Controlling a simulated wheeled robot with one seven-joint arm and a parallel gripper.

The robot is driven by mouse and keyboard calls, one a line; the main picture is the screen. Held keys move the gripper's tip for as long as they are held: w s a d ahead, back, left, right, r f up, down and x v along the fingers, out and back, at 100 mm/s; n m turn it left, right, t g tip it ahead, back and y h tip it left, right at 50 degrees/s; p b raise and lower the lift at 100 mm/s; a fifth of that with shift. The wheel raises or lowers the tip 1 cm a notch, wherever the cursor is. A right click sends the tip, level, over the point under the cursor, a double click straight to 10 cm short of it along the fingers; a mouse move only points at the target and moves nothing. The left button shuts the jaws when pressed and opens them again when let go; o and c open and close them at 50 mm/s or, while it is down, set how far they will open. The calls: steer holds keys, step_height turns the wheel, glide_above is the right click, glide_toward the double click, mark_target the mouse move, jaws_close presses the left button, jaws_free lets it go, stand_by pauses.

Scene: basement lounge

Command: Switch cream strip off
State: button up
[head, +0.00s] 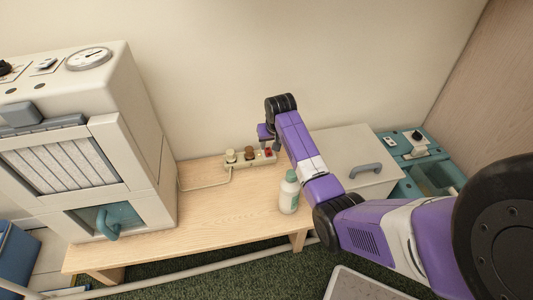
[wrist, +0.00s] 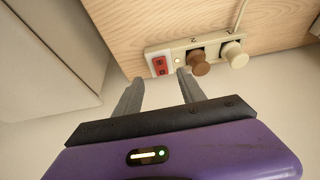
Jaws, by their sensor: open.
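The cream strip (head: 262,158) lies at the back of the wooden bench, close to the wall. In the wrist view the cream strip (wrist: 178,50) carries a red rocker switch (wrist: 159,65) at its left end and a small glowing light (wrist: 178,60) beside it. A brown plug (wrist: 199,64) and a cream plug (wrist: 234,54) sit in it. My gripper (wrist: 159,78) is open and empty, its two fingertips on either side of the red switch in the picture. Whether they touch the strip I cannot tell. In the head view my gripper (head: 266,136) is above the strip's right end, partly hidden.
A white bottle with a green cap (head: 289,192) stands on the wooden bench (head: 215,215), in front of the strip. A large cream appliance (head: 140,110) is at left. A white box with a grey handle (head: 345,150) is at right. The bench's middle is clear.

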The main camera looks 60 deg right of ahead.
mark_target(269, 153)
steer(key=b+x, duration=0.3)
steer(key=x, duration=0.4)
steer(key=shift+w+d+f+b, duration=0.1)
steer(key=shift+f+b, duration=0.2)
steer(key=shift+b, duration=0.1)
jaws_close()
